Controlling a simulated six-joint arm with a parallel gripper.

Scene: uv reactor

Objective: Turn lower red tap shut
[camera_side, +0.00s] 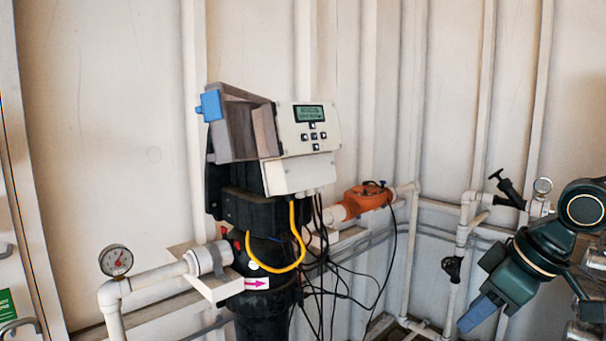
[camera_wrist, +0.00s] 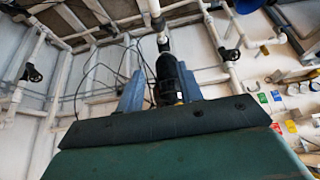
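My gripper (camera_side: 474,318) is at the right of the side view, its blue fingers pointing down and left in free air. In the wrist view my gripper (camera_wrist: 158,80) shows two blue fingers apart with nothing held between them. The wrist view shows black tap handles at left (camera_wrist: 31,73) and right (camera_wrist: 229,54).
The black reactor (camera_side: 268,310) with its control box (camera_side: 307,135) stands mid-view, with loose black cables beside it. An orange fitting (camera_side: 368,199) is on the pipe behind. Pressure gauges (camera_side: 116,261) stand on pipes. Coloured tags (camera_wrist: 262,98) hang at right in the wrist view.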

